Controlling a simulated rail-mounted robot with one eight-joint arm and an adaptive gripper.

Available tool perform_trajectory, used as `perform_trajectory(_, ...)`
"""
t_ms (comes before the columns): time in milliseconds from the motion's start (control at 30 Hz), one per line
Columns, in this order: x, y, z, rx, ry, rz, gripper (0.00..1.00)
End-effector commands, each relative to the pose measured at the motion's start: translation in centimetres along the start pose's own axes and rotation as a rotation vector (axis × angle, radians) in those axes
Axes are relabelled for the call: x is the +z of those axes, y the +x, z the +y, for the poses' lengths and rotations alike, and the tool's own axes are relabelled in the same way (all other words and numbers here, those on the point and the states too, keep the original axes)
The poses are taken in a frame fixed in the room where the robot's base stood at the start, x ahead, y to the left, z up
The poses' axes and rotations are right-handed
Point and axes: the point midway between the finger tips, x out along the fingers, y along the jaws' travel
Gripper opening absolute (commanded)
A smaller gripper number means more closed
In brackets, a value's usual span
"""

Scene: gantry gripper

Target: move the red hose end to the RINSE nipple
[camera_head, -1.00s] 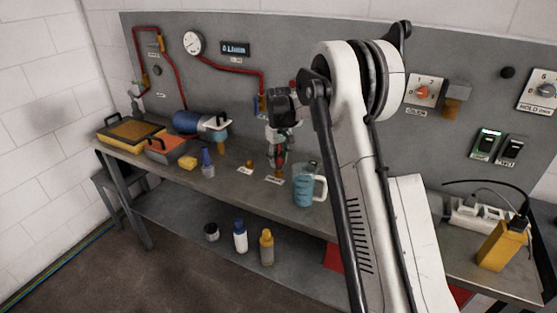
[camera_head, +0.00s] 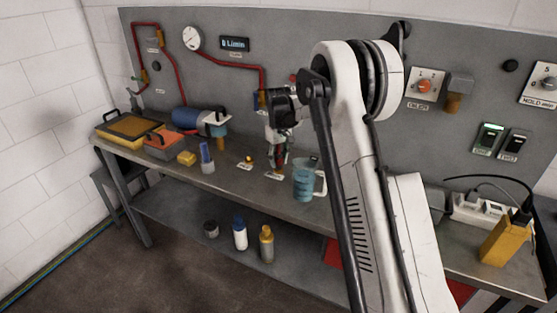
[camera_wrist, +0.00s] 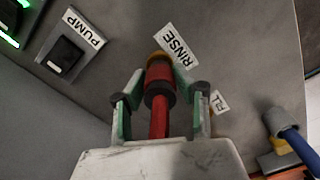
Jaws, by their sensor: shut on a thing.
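My gripper (camera_wrist: 160,98) is shut on the red hose end (camera_wrist: 159,78), with one finger on each side of its dark collar. The red hose (camera_wrist: 159,118) runs back between the fingers. A brass-coloured ring (camera_wrist: 157,57) shows just beyond the hose end, beside the RINSE label (camera_wrist: 175,46). I cannot tell whether it is the nipple or how far the hose end sits over it. In the head view my gripper (camera_head: 278,148) points down, with the red hose end low over the bench at the right-hand label (camera_head: 274,176).
A blue measuring jug (camera_head: 303,184) stands close to the right of my gripper. Another brass nipple (camera_head: 249,159) is to the left. A blue-topped bottle (camera_head: 207,157), yellow block (camera_head: 187,158) and trays stand farther left. The wall panel (camera_head: 310,30) rises behind.

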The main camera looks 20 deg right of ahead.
Motion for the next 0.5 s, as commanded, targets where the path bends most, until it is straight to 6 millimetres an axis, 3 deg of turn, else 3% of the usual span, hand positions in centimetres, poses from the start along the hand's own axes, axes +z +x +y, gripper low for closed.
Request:
perform_trajectory(200,0.0,0.53,0.0,0.0,0.0,0.0,0.01)
perform_trajectory(233,0.0,0.45,0.0,0.0,0.0,0.0,0.31)
perform_trajectory(367,0.0,0.41,0.0,0.0,0.0,0.0,0.48)
perform_trajectory(500,0.0,0.41,0.0,0.0,0.0,0.0,0.5)
